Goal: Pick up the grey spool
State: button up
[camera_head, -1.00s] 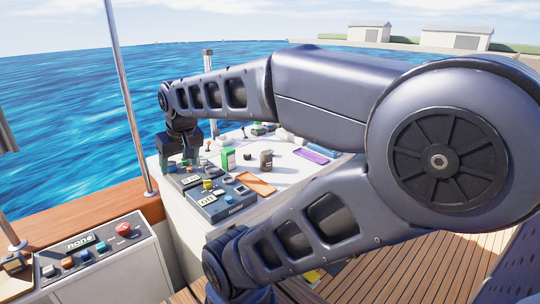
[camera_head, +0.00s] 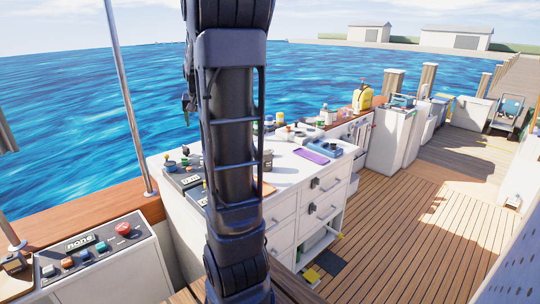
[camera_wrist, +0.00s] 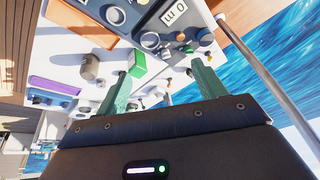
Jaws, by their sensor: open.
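My gripper (camera_wrist: 162,84) is open and empty in the wrist view, with its two green fingers apart above the white counter. In the head view a green fingertip (camera_head: 186,105) shows left of my upright arm, above the counter. A grey-brown cylinder (camera_wrist: 89,66) stands on the counter, left of the fingers in the wrist view. In the head view it shows partly (camera_head: 267,159) at the right edge of my arm. It may be the grey spool; I cannot tell for sure.
A green box (camera_wrist: 137,63) stands close to the left finger. A control console (camera_wrist: 160,20) with knobs lies beyond. A purple tray (camera_head: 311,156) and a blue device (camera_head: 323,147) sit on the counter's right part. My arm hides the counter's middle in the head view.

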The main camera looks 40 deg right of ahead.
jog(key=w+d+f+m+g+h, duration=0.15)
jog(key=w+d+f, duration=0.3)
jog(key=d, duration=0.65)
jog(key=w+d+f+m, duration=0.3)
jog(key=d+f, duration=0.3)
jog(key=d, duration=0.5)
jog(key=w+d+f+m+h, duration=0.1)
jog(key=w+d+f+m, duration=0.3)
jog(key=d, duration=0.7)
jog(key=shift+n+g+h, duration=0.25)
jog(key=shift+n+g, duration=0.3)
jog(key=d+f, duration=0.8)
jog(key=f, duration=0.1)
jog(key=s+d+f, duration=0.1)
jog(key=d+f, duration=0.3)
jog(key=shift+f, duration=0.15)
jog(key=shift+w+d+x, duration=0.1)
jog(key=shift+w+x, duration=0.05)
jog(key=shift+x, duration=1.25)
jog(key=shift+w+d+x, duration=0.1)
jog(key=shift+d+x, duration=0.05)
jog(key=shift+x, duration=1.3)
jog(key=c, duration=1.1)
